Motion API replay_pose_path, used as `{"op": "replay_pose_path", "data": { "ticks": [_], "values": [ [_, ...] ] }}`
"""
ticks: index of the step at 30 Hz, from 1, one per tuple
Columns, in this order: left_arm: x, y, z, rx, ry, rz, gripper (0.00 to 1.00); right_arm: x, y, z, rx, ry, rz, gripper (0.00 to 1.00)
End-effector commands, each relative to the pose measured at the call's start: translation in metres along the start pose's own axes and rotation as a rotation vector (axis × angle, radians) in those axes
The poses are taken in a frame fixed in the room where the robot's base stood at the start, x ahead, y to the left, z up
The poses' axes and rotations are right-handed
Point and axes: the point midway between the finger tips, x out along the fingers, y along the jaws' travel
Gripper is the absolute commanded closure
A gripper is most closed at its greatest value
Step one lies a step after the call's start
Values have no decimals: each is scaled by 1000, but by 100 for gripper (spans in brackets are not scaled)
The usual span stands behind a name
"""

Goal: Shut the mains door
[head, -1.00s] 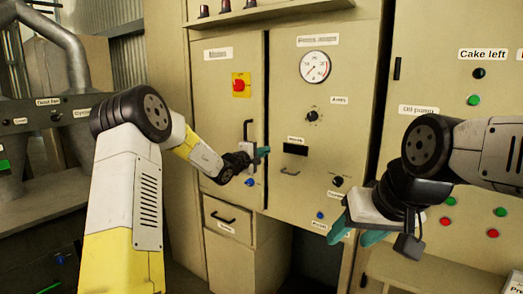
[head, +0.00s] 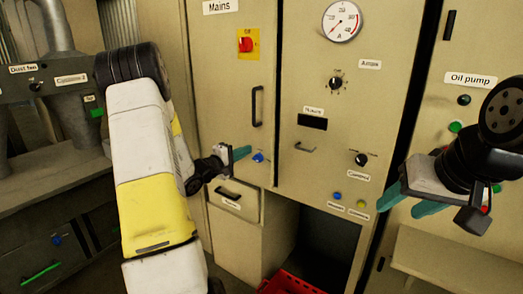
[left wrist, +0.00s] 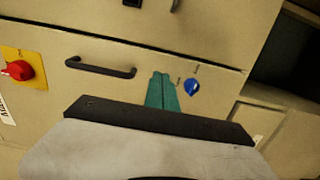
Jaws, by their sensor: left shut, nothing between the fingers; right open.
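The mains door (head: 215,75) is the beige panel labelled "Mains" in the head view. It carries a red switch on a yellow plate (head: 247,44) and a black vertical handle (head: 257,106). It looks flush with the panel beside it. My left gripper (head: 240,153) is shut and empty in front of the door's lower part, below the handle and beside a blue knob (head: 258,157). In the left wrist view its closed teal fingers (left wrist: 162,92) lie between the door handle (left wrist: 100,67) and the blue knob (left wrist: 192,87). My right gripper (head: 405,198) is open and empty at the right.
A panel with a gauge (head: 342,21) and knobs adjoins the door on the right. A small drawer (head: 232,199) sits below the door. A red crate (head: 288,283) stands in the dark opening underneath. A grey control bench (head: 55,155) is at the left.

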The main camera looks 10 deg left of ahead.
Motion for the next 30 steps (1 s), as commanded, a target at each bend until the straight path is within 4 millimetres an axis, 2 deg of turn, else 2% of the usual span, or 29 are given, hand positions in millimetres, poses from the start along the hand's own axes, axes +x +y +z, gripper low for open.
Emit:
{"op": "replay_pose_path", "data": {
  "ticks": [3, 9, 15, 21, 30],
  "values": [
    [28, 0, 1, 1, -4, 2, 100, 0, 0, 0, 0, 0, 0, 48],
    [70, 0, 1, 0, -2, 2, 100, 0, 0, 0, 0, 0, 0, 48],
    [98, 0, 0, 1, -1, 1, 100, 0, 0, 0, 0, 0, 0, 48],
    [108, 0, 0, 0, 0, -1, 100, 0, 0, 0, 0, 0, 0, 48],
    [108, 0, 0, 0, 0, 0, 100, 0, 0, 0, 0, 0, 0, 48]
  ]
}}
